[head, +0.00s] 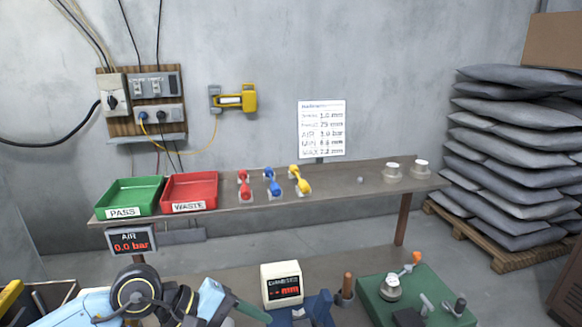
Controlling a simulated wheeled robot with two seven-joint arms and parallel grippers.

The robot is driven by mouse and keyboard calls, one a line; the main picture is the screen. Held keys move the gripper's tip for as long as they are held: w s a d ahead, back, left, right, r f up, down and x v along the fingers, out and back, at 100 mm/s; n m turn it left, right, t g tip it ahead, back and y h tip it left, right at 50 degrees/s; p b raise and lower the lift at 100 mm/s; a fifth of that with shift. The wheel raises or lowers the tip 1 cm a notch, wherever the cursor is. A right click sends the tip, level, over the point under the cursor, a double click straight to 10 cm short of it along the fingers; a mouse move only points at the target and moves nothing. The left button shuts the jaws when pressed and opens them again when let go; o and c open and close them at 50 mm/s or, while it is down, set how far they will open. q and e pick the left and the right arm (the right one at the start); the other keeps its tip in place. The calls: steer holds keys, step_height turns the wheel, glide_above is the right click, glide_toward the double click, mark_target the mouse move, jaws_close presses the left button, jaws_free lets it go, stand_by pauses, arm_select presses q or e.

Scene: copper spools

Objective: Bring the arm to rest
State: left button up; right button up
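My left arm, pale blue with black joints, comes in at the bottom left and is folded low over the bench's near side. No fingertips of my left gripper can be made out. My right arm and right gripper do not show. Two similar spools (391,172) (421,168) stand at the right end of the shelf (340,186).
A green PASS tray (123,213) and a red WASTE tray (188,207) sit on the shelf's left, with red, blue and yellow valve-like handles (272,182) to their right. A white display box (281,284) stands beside my arm. The AIR display (131,240) reads 0.0 bar.

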arm_select(q)
steer(key=s+d+r+n+t+h, duration=0.2)
steer(key=d+r+n+h, duration=0.4)
steer(key=r, duration=0.1)
step_height(320, 180, up, 7)
steer(key=w+a+n+t+h, duration=0.1)
steer(key=w+a+n+t, duration=0.2)
steer(key=n+t, duration=1)
steer(key=a+f+n+y, duration=0.7)
steer(key=n+y, duration=0.2)
steer(key=n, duration=0.7)
steer(key=a+f+n+y, duration=0.6)
steer(key=a+n+y, duration=0.2)
steer(key=n, duration=0.9)
steer(key=s+a+f+n+g, duration=0.1)
steer(key=s+f+n+g, duration=0.6)
steer(key=s, duration=0.4)
steer(key=s+a+f+n+g, duration=0.1)
steer(key=s+f+n+g, duration=0.4)
steer(key=s+f, duration=0.45)
step_height(320, 180, down, 26)
steer(key=s+m+g+b, duration=0.1)
steer(key=s+g+b, duration=0.1)
steer(key=b, duration=0.1)
steer(key=s+a+f+g+b, duration=0.1)
steer(key=s+a+f+b, duration=0.1)
steer(key=s+f, duration=1.4)
step_height(320, 180, down, 2)
steer(key=shift+s+a+b, duration=0.25)
steer(key=shift+b, duration=0.25)
